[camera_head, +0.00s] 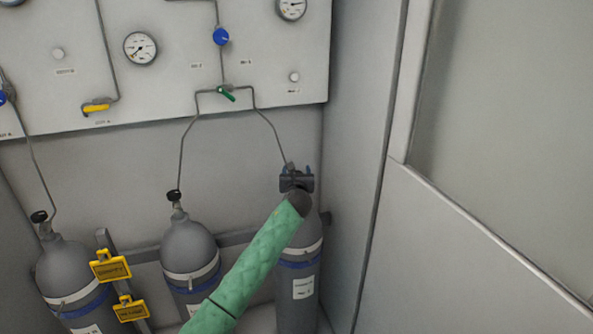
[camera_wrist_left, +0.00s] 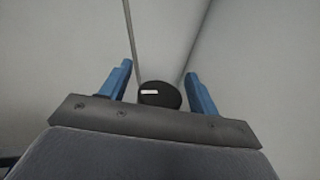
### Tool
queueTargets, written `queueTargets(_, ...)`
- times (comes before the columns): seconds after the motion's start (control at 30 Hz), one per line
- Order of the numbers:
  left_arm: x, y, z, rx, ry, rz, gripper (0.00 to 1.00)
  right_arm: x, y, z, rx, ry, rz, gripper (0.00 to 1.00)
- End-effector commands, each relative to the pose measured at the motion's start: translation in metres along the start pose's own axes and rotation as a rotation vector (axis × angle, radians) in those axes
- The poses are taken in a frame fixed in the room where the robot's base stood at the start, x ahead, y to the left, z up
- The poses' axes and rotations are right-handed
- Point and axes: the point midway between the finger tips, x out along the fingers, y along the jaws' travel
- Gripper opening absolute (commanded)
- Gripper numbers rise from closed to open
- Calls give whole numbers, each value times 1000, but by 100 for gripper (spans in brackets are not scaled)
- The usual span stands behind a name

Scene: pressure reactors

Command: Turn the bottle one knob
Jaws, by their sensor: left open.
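Three grey gas bottles stand in a row in the head view: a left bottle (camera_head: 69,270), a middle bottle (camera_head: 188,247) and a right bottle (camera_head: 297,300). The left and middle bottles have black knobs on top, the left knob (camera_head: 39,217) and the middle knob (camera_head: 174,196). My left gripper (camera_head: 297,171) is at the top of the right bottle and hides its knob there. In the left wrist view, a black round knob (camera_wrist_left: 160,95) with a white mark lies between the two blue fingers. The fingers are open, with gaps on both sides. My right gripper is not in view.
A white panel (camera_head: 158,90) with gauges, pipes and valves hangs above the bottles. Thin pipes run down to each bottle. Yellow tags (camera_head: 110,268) hang between the left and middle bottles. A grey wall (camera_head: 362,130) stands close on the right.

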Motion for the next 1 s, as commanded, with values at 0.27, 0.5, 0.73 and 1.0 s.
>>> queueTargets(0.27, 2, 0, 0, -1, 0, 0, 61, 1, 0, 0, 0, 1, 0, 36)
queueTargets(0.5, 2, 0, 0, -1, 0, 0, 18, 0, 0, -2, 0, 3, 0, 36)
queueTargets(0.73, 2, 0, 0, -1, 0, 0, 17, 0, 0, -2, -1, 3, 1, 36)
queueTargets(1.0, 2, 0, 0, -1, 0, 0, 17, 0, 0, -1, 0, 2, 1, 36)
